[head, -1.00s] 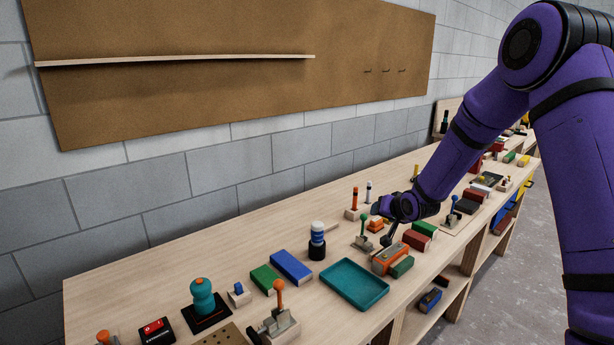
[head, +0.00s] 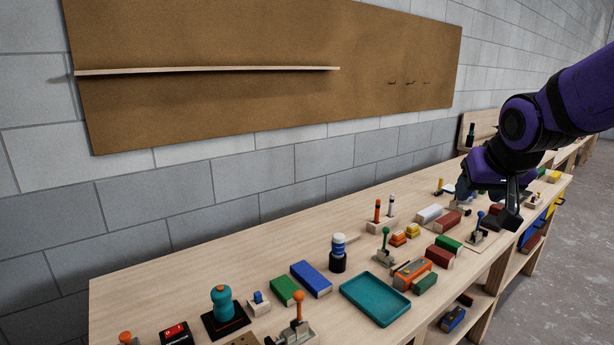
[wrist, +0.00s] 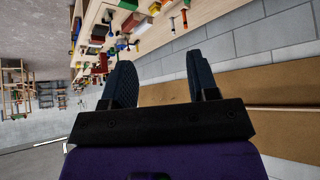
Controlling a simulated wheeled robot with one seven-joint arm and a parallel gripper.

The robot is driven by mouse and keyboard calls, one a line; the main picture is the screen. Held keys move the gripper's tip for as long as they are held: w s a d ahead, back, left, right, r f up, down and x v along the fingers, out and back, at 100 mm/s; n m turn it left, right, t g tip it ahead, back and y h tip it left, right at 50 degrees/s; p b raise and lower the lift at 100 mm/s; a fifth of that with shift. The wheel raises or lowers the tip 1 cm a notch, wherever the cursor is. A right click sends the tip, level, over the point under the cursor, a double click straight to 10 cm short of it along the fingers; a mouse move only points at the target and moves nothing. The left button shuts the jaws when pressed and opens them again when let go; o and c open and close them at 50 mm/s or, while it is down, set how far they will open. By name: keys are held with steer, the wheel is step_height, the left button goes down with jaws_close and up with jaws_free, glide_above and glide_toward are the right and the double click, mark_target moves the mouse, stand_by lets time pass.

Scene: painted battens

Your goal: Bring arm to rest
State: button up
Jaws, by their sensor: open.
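My purple arm with its black gripper (wrist: 160,82) reaches in from the right in the head view. In the wrist view the two dark fingers stand wide apart with nothing between them. In the head view the gripper is over the far right part of the wooden bench (head: 240,262), and its fingertips are hard to make out there. The arm hides part of the bench's far end.
The bench holds a teal tray (head: 374,299), a blue block (head: 311,279), a green block (head: 286,290), an orange-and-grey item (head: 412,273) and several levers. A brown board (head: 270,110) with a shelf (head: 210,70) hangs behind. Open floor (head: 575,240) lies at right.

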steer(key=s+r+n+g, duration=0.1)
steer(key=s+r+g, duration=0.1)
steer(key=s, duration=1.9)
steer(key=shift+a+y, duration=0.4)
